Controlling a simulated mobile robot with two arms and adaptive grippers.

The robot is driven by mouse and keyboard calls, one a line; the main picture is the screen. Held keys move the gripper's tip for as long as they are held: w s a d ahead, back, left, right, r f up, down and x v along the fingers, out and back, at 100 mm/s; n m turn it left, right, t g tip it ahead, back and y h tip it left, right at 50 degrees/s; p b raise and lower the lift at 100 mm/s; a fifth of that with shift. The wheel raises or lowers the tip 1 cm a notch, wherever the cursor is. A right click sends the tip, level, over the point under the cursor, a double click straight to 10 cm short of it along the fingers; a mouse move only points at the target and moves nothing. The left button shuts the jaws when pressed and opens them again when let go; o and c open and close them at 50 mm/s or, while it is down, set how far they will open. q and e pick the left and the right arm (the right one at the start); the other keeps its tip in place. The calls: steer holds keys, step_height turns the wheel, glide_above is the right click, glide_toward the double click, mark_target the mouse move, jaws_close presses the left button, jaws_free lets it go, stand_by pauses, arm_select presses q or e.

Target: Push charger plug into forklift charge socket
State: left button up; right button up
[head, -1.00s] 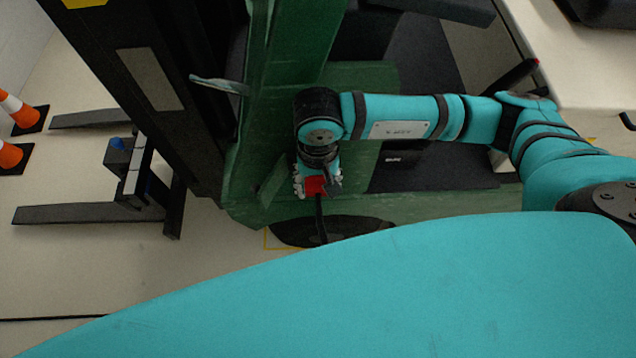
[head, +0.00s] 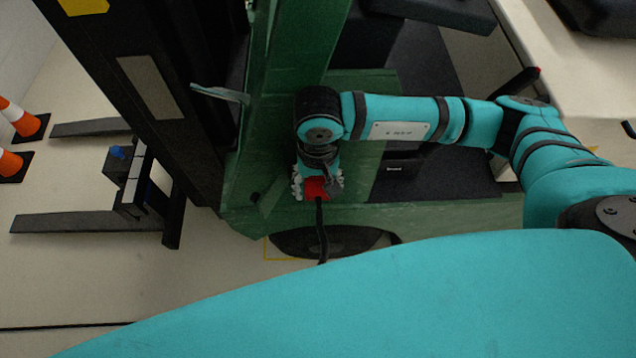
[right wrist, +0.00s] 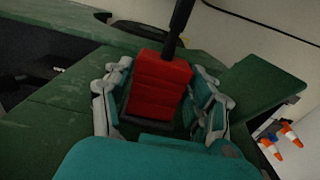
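The charger plug is a red block with a black cable. It shows in the right wrist view (right wrist: 158,85) between the fingers, and in the head view (head: 316,188) below my right wrist. My right gripper (head: 317,186) is shut on the plug, with a finger on each side of it; it also shows in the right wrist view (right wrist: 160,100). The plug is at the green body of the forklift (head: 350,200). The charge socket cannot be made out, so I cannot tell whether the plug touches it. My left gripper is not in view.
The forklift's dark mast (head: 140,90) stands at the left, with its forks (head: 90,220) low over the floor. Orange cones (head: 14,118) stand at the far left. A pale surface (head: 575,75) is at the upper right. A dark wheel (head: 330,242) is below the plug.

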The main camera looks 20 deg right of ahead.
mark_target(318, 185)
steer(key=o, duration=0.3)
steer(key=shift+f, duration=0.1)
steer(key=shift+s, duration=0.1)
step_height(318, 185, up, 12)
steer(key=shift+r, duration=0.1)
stand_by(0.8)
